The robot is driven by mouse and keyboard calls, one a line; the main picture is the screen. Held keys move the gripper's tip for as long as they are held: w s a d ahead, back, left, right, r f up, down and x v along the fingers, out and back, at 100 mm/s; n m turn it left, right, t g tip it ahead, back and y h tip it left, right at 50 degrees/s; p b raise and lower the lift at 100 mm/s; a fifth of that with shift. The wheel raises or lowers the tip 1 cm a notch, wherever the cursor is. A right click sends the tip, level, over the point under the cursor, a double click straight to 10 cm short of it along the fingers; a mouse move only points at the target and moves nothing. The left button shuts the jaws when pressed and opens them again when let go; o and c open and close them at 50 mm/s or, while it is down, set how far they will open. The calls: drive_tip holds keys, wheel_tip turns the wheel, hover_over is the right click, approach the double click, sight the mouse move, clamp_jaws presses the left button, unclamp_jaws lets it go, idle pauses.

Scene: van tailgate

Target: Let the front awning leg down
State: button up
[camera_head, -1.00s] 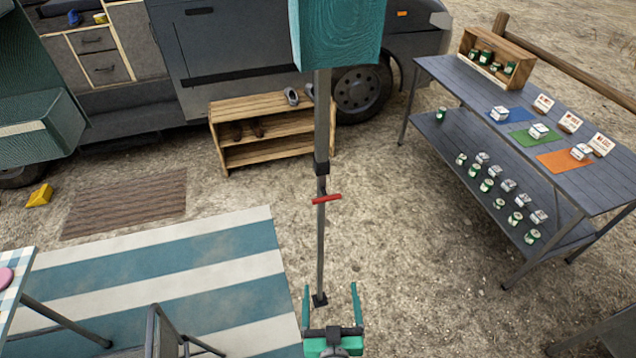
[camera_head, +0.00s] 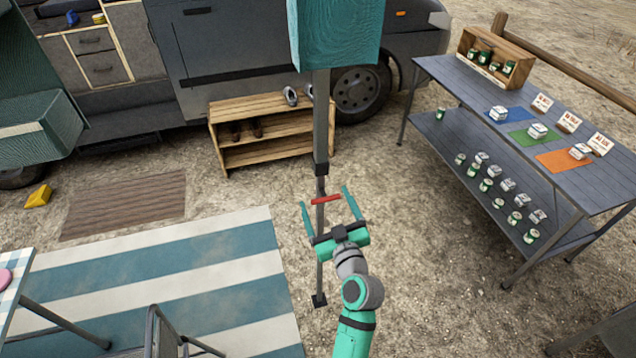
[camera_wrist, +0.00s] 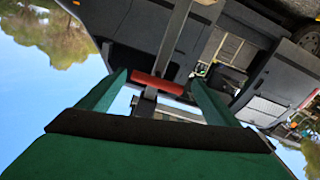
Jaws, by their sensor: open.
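The front awning leg (camera_head: 321,130) is a grey upright pole under the teal awning end (camera_head: 335,35). A black collar sits partway down it, and its dark foot (camera_head: 319,300) is low, near the ground beside the striped mat. A red lever (camera_head: 326,200) crosses the leg below the collar. My gripper (camera_head: 332,198) is open, with its two teal fingers on either side of the red lever. In the wrist view the red lever (camera_wrist: 158,84) lies between the open fingers, crosswise. I cannot tell whether the fingers touch it.
A wooden shoe rack (camera_head: 262,130) stands behind the leg by the van. A grey table (camera_head: 540,125) with cans and boxes is at right. A striped mat (camera_head: 240,262) and a folding chair (camera_head: 165,335) are at left. Bare gravel lies between leg and table.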

sight(320, 189)
drive_tip(key=x, duration=0.8)
